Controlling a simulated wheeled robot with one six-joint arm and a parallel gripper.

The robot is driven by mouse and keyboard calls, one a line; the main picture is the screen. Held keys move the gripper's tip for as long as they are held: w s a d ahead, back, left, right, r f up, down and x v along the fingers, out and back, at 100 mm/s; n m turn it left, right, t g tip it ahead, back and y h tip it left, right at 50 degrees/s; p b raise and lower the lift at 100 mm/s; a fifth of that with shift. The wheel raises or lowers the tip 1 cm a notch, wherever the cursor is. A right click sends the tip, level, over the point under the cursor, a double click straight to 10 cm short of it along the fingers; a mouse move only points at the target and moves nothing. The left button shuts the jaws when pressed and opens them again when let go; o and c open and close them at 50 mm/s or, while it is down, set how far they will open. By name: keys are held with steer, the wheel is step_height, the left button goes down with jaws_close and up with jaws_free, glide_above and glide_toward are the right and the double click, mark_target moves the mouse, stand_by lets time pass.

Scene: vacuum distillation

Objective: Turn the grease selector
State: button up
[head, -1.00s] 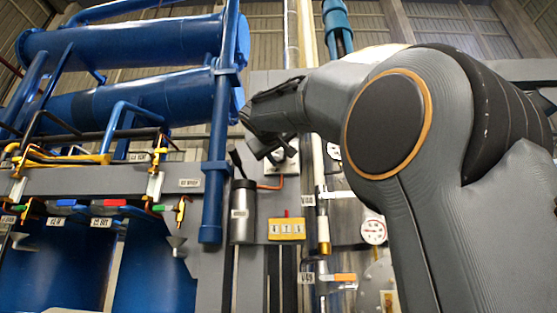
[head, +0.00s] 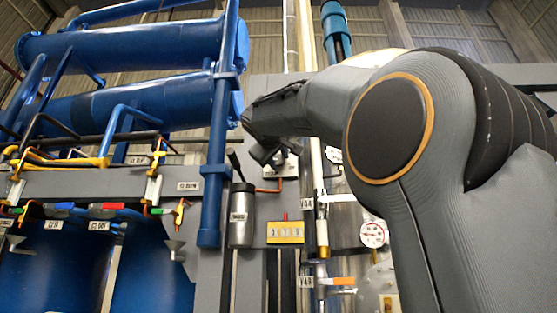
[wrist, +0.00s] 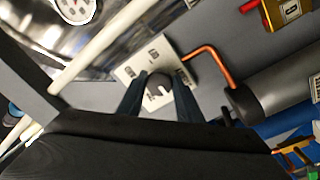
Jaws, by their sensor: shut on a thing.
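The grease selector is a dark round knob (wrist: 158,88) on a white marked plate (wrist: 150,64), upper middle in the wrist view. My gripper (wrist: 160,92) has one finger on each side of the knob and is shut on it. A pale mark shows on the knob's face. In the head view my gripper (head: 264,152) is at the plate (head: 287,168), which is mostly hidden behind it. The knob is hidden there.
A copper pipe (wrist: 206,61) runs from the plate to a grey cylinder (wrist: 275,92). In the head view the cylinder (head: 241,222) has a dark lever. A yellow counter (head: 286,232), a gauge (head: 373,234) and vertical pipes (head: 316,190) are close by.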

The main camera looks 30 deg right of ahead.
steer(key=o, duration=1)
steer(key=shift+b+v, duration=2)
steer(key=shift+v, duration=2)
steer(key=shift+w, duration=0.1)
